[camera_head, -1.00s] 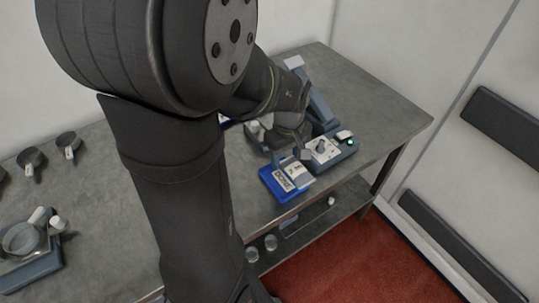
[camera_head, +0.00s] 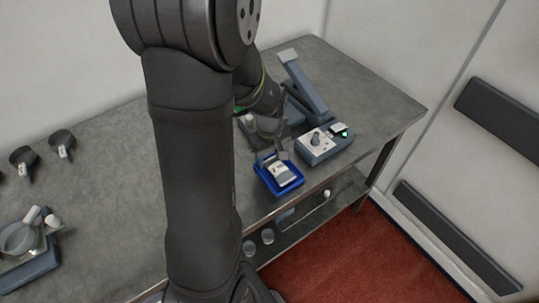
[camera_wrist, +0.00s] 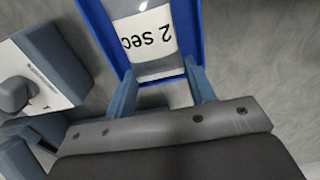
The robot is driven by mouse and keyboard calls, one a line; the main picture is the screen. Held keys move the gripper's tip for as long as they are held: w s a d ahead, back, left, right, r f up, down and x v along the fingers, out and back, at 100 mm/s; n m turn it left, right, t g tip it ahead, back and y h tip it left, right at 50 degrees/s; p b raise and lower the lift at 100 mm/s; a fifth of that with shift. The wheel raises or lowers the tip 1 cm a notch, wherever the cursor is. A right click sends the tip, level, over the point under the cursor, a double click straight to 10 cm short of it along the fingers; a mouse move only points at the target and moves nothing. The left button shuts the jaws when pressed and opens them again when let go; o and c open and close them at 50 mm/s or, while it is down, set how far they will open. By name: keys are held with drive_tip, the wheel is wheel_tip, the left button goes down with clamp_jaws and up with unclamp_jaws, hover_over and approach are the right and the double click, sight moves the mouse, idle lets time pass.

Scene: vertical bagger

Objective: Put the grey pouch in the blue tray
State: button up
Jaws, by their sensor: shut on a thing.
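The grey pouch (camera_head: 281,173), with a white label, is within the outline of the blue tray (camera_head: 289,189) on the table's front part. In the wrist view the pouch (camera_wrist: 150,32) shows a label reading "2 sec", with the tray's blue walls (camera_wrist: 187,22) on both sides of it. My gripper (camera_head: 270,156) is at the back edge of the tray. In the wrist view its two fingers (camera_wrist: 160,72) are shut on the near end of the pouch. Whether the pouch rests on the tray floor cannot be told.
A grey device with a knob (camera_head: 316,138) and a green light stands right of the tray, with a slanted arm (camera_head: 304,84) behind it. Dark pans (camera_head: 61,142) and a scale-like unit (camera_head: 28,255) are at the left. The table's front edge is close to the tray.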

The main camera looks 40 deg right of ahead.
drive_tip(key=o, duration=0.8)
drive_tip(key=shift+f, duration=0.1)
drive_tip(key=shift+o, duration=0.2)
wheel_tip(320, 180, up, 12)
drive_tip(key=shift+r, duration=0.2)
drive_tip(key=shift+f, duration=0.15)
wheel_tip(320, 180, down, 12)
drive_tip(key=shift+f, duration=0.15)
wheel_tip(320, 180, up, 2)
drive_tip(key=shift+r, duration=0.95)
